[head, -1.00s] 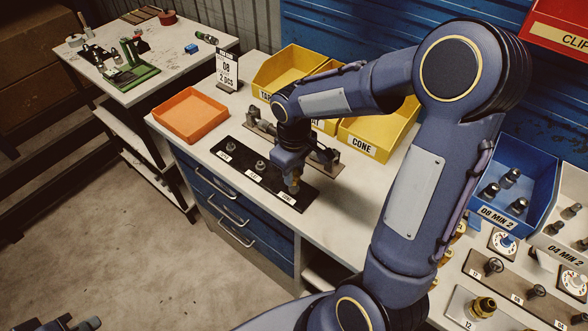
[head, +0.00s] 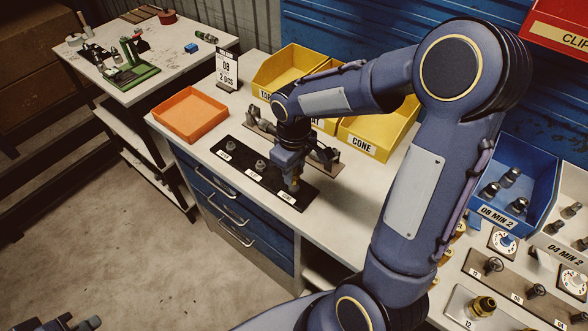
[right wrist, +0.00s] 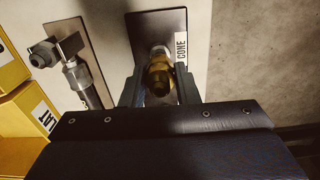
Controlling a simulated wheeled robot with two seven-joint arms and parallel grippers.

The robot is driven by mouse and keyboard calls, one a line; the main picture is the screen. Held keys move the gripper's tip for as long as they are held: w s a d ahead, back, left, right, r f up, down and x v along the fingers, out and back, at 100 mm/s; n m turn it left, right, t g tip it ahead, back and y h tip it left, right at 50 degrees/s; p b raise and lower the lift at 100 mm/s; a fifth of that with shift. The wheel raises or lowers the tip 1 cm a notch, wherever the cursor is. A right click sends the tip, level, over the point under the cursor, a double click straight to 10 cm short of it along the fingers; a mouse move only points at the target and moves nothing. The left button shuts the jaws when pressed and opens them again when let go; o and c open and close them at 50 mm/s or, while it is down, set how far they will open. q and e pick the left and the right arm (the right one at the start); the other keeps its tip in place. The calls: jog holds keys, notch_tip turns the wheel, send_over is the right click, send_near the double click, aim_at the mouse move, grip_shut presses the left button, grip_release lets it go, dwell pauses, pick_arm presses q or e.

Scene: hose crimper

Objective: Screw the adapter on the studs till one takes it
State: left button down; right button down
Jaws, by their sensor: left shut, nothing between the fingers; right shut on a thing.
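The brass adapter (right wrist: 158,76) is between the fingers of my right gripper (right wrist: 160,90), which is shut on it. In the head view my right gripper (head: 292,183) is low over the right end of a black plate (head: 241,168). In the right wrist view the adapter is at the stud beside the CONE label (right wrist: 181,49). That stud is mostly hidden, so I cannot tell how far the adapter is on it. Two other studs, the left one (head: 230,146) and the middle one (head: 260,165), are bare. My left gripper (head: 88,323) is shut and empty at the bottom left.
Yellow bins (head: 372,132) and a bracket with metal fittings (head: 325,155) stand close behind the plate. An orange tray (head: 190,114) is to the left. A blue bin (head: 515,180) and a gauge board (head: 525,293) are at the right. My right arm hides part of the bench.

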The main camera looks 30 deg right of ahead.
jog(key=shift+f+b, duration=0.65)
jog(key=shift+f, duration=0.1)
dwell(0.3)
jog(key=m, duration=2.1)
jog(key=shift+m, duration=0.4)
jog(key=m, duration=0.8)
jog(key=shift+f, duration=0.1)
jog(key=c, duration=1.3)
grip_release()
